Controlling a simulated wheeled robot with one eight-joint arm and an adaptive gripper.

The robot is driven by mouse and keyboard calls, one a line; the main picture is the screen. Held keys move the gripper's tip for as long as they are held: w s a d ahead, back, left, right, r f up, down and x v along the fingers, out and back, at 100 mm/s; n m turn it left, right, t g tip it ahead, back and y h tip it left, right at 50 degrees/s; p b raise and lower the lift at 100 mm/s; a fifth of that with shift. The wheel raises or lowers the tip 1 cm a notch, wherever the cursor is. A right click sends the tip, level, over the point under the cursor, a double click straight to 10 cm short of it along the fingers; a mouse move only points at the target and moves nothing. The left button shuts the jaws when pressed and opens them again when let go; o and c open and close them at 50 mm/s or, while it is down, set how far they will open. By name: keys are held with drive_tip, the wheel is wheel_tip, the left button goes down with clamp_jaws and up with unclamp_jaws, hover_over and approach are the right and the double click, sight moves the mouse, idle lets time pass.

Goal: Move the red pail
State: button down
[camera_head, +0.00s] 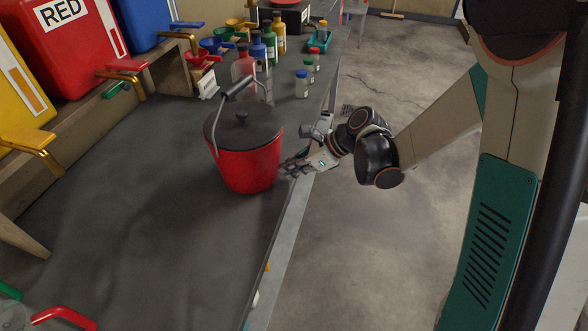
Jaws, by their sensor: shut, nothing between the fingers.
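The red pail (247,166) stands upright on the dark bench top near its right edge. My gripper (288,169) comes in from the right over the bench edge, low beside the pail's right side. Its fingers are shut and empty. I cannot tell whether the fingertips touch the pail.
Bottles (268,45) and coloured funnels stand behind the pail. Small vials (302,84) are near the right edge. A red drum labelled RED (75,50) and a yellow drum (20,95) with taps line the left. The front bench top (130,220) is mostly clear.

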sight(273, 163)
drive_tip(key=w+a, duration=0.1)
drive_tip(key=a, duration=0.2)
drive_tip(key=w+a, duration=0.1)
drive_tip(key=a, duration=0.2)
drive_tip(key=w+a, duration=0.1)
drive_tip(key=a, duration=0.2)
drive_tip(key=shift+w+a+b, duration=0.1)
drive_tip(key=shift+a+b, duration=0.05)
drive_tip(key=shift+b, duration=0.2)
drive_tip(key=d, duration=0.1)
drive_tip(key=s+d, duration=0.1)
drive_tip(key=d, duration=0.2)
drive_tip(key=shift+s+d+r, duration=0.25)
drive_tip(key=shift+d+r, duration=0.05)
drive_tip(key=s+d+r+n+t+h+p, duration=0.2)
drive_tip(key=s+d+r+n+h+p, duration=0.15)
drive_tip(key=s+d+r+n, duration=0.8)
drive_tip(key=s+d+r+n+t+h, duration=0.2)
drive_tip(key=s+d+r+n+h, duration=0.3)
drive_tip(key=s+d+n, duration=0.5)
drive_tip(key=shift+s+d, duration=0.25)
drive_tip(key=shift+s, duration=0.75)
